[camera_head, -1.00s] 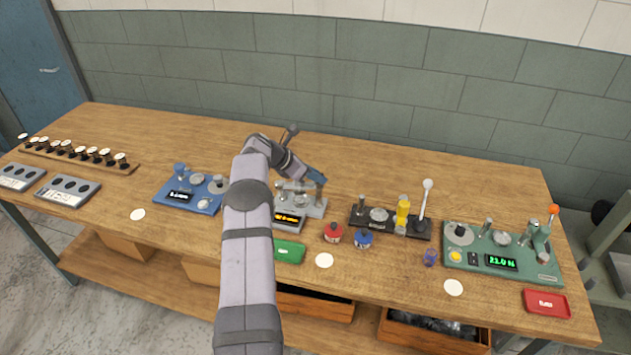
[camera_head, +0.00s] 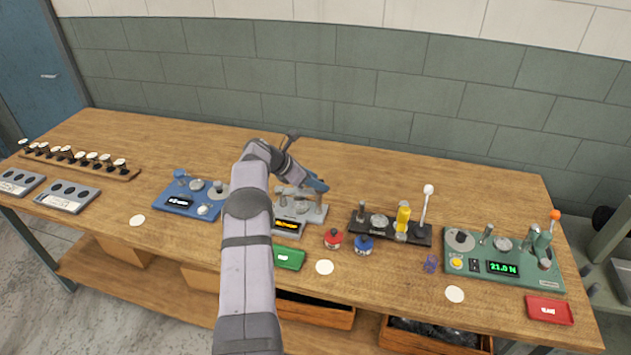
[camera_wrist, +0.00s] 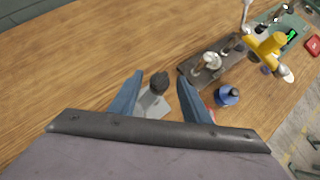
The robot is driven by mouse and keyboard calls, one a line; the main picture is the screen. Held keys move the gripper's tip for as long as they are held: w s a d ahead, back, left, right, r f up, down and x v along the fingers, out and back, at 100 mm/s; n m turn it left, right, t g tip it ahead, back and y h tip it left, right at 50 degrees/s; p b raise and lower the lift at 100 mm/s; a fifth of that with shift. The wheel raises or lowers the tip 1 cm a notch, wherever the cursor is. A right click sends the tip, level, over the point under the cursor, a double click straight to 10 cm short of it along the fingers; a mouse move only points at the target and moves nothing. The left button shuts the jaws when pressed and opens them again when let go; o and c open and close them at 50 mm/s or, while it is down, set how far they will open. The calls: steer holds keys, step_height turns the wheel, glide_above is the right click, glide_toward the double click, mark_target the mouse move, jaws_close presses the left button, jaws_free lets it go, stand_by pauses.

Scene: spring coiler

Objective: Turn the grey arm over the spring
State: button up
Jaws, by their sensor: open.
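The grey machine (camera_head: 287,227) with an orange display stands mid-table, partly hidden behind my arm. A grey arm on it ends in a dark knob (camera_wrist: 158,82), seen in the wrist view. My gripper (camera_head: 317,181) is over this machine; in the wrist view its two blue fingers (camera_wrist: 160,97) are apart, one on each side of the knob. I cannot tell whether they touch it. No spring is clearly visible on this machine; my arm and gripper cover part of it. A small purple coil-like thing (camera_head: 430,263) lies on the table further right.
A black stand (camera_head: 390,229) with a yellow post and white-knobbed lever is close on the right, a green machine (camera_head: 500,258) beyond it. Red (camera_head: 333,238) and blue (camera_head: 363,244) bottles and a green tray (camera_head: 290,258) stand in front. A blue machine (camera_head: 187,201) is left. The back is clear.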

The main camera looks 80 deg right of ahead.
steer(key=b+v, duration=0.3)
steer(key=v, duration=0.4)
steer(key=shift+a+r, duration=0.1)
steer(key=shift+a, duration=0.05)
steer(key=shift+c, duration=0.3)
